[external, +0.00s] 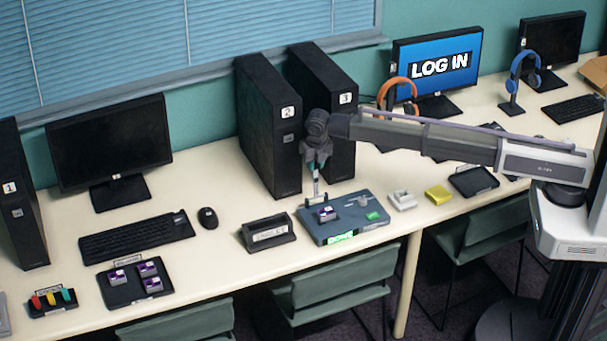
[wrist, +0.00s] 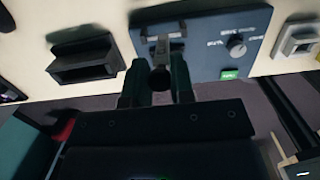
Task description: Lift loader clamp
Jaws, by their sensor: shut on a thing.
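The loader (external: 345,229) is a blue-grey box on the desk, with a lit green display on its front edge. Its clamp (external: 316,190) is a pale metal lever at the left back, standing roughly upright. A purple-topped chip (external: 326,213) sits on the loader just in front of the clamp. My gripper (external: 316,166) points down above the loader and is shut on the top end of the clamp. In the wrist view, the clamp (wrist: 162,47) runs up to a dark knob between the two fingers of my gripper (wrist: 158,88). The fingers partly hide the knob.
A dark holder (external: 267,234) stands left of the loader. A light grey socket piece (external: 402,200) and a yellow block (external: 438,194) lie to its right. Tall black computer towers (external: 268,125) stand close behind my gripper. A tray with several purple chips (external: 128,292) lies front left.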

